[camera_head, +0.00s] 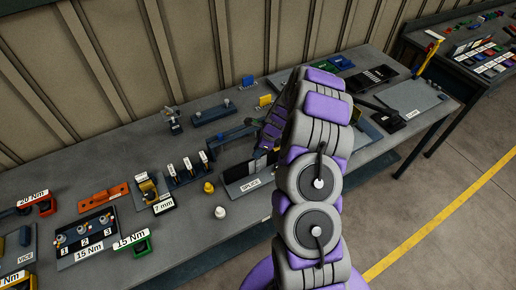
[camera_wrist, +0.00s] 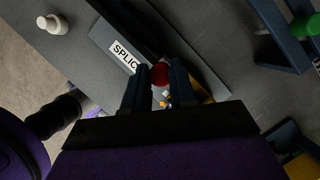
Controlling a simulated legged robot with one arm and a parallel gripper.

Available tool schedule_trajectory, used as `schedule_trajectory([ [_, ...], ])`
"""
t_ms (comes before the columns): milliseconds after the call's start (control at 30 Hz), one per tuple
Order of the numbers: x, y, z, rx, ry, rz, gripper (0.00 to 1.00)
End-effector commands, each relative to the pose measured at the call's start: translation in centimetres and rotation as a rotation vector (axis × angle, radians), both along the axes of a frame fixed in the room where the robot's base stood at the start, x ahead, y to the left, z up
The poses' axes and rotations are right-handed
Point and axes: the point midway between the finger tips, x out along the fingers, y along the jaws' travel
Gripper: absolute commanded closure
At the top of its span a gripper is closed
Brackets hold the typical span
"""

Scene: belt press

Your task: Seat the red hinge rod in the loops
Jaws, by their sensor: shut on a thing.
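In the wrist view my gripper (camera_wrist: 160,82) is shut on a small round red end (camera_wrist: 160,73), which looks like the red hinge rod seen end-on. The gripper is over the dark splice fixture (camera_wrist: 185,58), beside its white SPLICE label (camera_wrist: 125,56). The loops are hidden or too dark to make out, so I cannot tell whether the rod touches them. In the head view the splice fixture (camera_head: 234,171) is partly behind my arm, and its label (camera_head: 250,185) faces front. My gripper (camera_head: 268,140) is mostly hidden there by the arm.
A white knob (camera_head: 220,212) and a yellow knob (camera_head: 208,187) stand left of the fixture. A grey-blue raised bar (camera_head: 232,134) stands behind it. Labelled sockets (camera_head: 188,170) are further left.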

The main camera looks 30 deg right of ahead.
Motion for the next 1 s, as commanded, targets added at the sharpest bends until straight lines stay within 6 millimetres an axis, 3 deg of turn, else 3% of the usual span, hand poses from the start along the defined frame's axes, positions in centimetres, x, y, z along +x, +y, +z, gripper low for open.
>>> schedule_trajectory([
  [1000, 0.0, 0.0, -1.2, 0.001, -0.001, 0.0, 1.0],
])
